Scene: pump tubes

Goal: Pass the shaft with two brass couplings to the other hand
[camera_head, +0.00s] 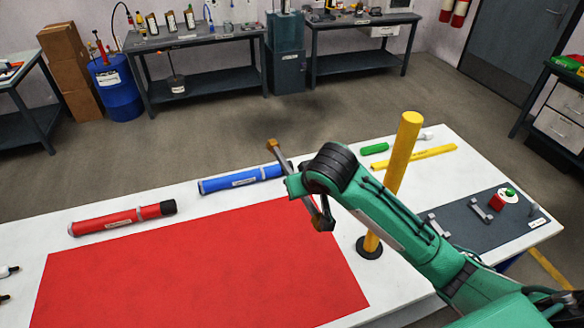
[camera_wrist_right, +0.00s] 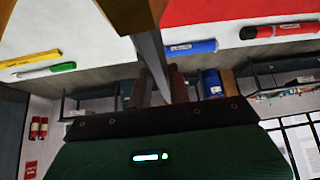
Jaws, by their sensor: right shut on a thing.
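The shaft (camera_head: 284,164) is a thin grey bar with a brass coupling (camera_head: 272,146) at its upper left end and another brass coupling (camera_head: 325,220) at its lower right end. My right gripper (camera_head: 294,184) is shut on the shaft between the couplings and holds it tilted above the table, near the red mat's back right corner. The arm hides part of the shaft in the head view. The right wrist view shows the shaft (camera_wrist_right: 150,52) running up from the jaws (camera_wrist_right: 160,88) to a large, close brass coupling (camera_wrist_right: 135,12). My left gripper is in neither view.
A yellow post (camera_head: 402,150) on a black base stands close to my right arm. The red mat (camera_head: 200,265) is bare. Blue (camera_head: 243,179) and red (camera_head: 122,218) tubes lie along the table's back. A yellow tube (camera_head: 413,157) and green tube (camera_head: 375,149) lie behind the post.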

